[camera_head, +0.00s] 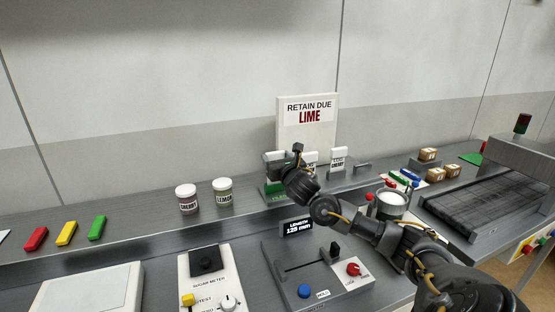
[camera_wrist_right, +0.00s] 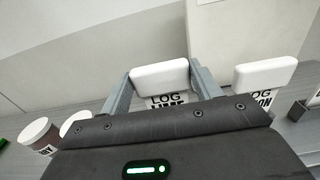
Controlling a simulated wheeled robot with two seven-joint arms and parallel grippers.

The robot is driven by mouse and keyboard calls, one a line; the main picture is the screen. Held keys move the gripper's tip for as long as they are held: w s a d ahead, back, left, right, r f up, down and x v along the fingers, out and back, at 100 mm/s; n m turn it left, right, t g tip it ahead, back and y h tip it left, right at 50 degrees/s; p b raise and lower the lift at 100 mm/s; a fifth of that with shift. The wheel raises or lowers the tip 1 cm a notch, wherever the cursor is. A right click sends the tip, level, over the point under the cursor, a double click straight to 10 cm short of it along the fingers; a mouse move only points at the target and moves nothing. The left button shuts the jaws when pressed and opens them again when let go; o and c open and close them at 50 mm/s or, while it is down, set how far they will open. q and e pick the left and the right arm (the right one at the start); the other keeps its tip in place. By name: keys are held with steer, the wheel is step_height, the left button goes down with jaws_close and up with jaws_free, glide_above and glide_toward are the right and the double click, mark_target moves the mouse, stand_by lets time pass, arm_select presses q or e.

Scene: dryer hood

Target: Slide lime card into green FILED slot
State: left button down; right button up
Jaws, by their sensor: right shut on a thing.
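The lime card (camera_wrist_right: 160,76), white with a thick top and printed LOG LIME, is between the fingers of my right gripper (camera_wrist_right: 160,88) in the wrist view. My right gripper (camera_head: 280,165) is shut on it in the head view, where it hides most of the card. The green slot block (camera_head: 274,188) is at the gripper, low on the back shelf. Its lettering is mostly covered. The card is upright over or in the block; I cannot tell how deep it sits. My left gripper is not in view.
A second log card (camera_wrist_right: 264,76) stands just right of the held one; a cherry card (camera_head: 339,158) stands further right. A sign (camera_head: 307,115) reading RETAIN DUE LIME rises behind. Cherry (camera_head: 186,199) and lemon (camera_head: 223,191) jars stand left. The length gauge (camera_head: 318,270) is in front.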

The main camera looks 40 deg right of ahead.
steer(key=shift+f+b, duration=1.1)
steer(key=shift+f, duration=0.2)
steer(key=o, duration=1.1)
steer(key=shift+c, duration=0.2)
steer(key=b+v, duration=0.5)
steer(key=v, duration=0.5)
steer(key=shift+s+a, duration=0.2)
steer(key=shift+s, duration=0.15)
